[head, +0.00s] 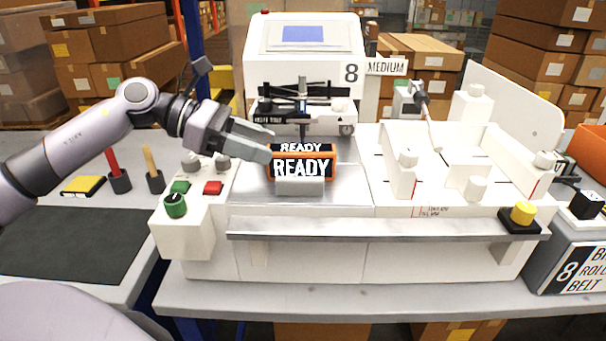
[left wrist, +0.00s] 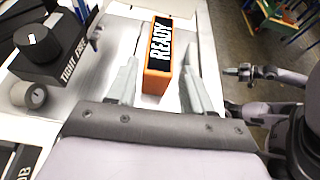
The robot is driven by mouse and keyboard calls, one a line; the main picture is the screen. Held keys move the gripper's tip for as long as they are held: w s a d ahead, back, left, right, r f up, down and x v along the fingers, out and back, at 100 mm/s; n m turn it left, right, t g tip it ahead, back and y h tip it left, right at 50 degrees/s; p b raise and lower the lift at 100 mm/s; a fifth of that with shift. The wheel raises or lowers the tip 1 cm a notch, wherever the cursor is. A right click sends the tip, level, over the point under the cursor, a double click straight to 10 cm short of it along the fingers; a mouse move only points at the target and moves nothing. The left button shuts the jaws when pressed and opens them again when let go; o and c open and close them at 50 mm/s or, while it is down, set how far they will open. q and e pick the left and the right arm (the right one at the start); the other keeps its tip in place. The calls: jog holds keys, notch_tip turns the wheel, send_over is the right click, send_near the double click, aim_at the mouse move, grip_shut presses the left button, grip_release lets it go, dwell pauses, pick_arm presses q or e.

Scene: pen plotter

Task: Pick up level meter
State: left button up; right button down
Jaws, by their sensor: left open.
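An orange block with a black face reading READY (head: 318,168), which looks to be the level meter, stands on a grey seat at the front of the white machine. In the left wrist view the orange block (left wrist: 157,75) lies between the two fingers. My left gripper (head: 266,148) is open. Its fingers reach to the left end of the block in the head view. A gap shows on each side of the block in the left wrist view.
The white machine (head: 300,262) has a carriage (head: 303,100) behind the block and white blocks and posts to the right. A green knob (head: 175,205) and red button (head: 213,187) stand at the left. A black TIGHT FREE knob box (left wrist: 50,55) shows in the wrist view.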

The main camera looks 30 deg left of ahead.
aim_at(277, 148)
pick_arm(q)
jog(key=shift+w+d+p, duration=0.3)
jog(key=shift+d+p, duration=0.1)
jog(key=shift+w+d+f, duration=0.2)
jog(key=shift+d+f, duration=0.1)
jog(key=shift+d, duration=0.05)
jog(key=shift+w+d+f+p, duration=0.1)
jog(key=shift+w+d+p, duration=0.25)
jog(key=shift+d+p, duration=0.15)
jog(key=p+x, duration=0.1)
jog(key=x, duration=0.2)
jog(key=shift+w, duration=0.1)
jog(key=shift+w+d+f, duration=0.2)
jog(key=shift+d+f, duration=0.15)
jog(key=c, duration=0.8)
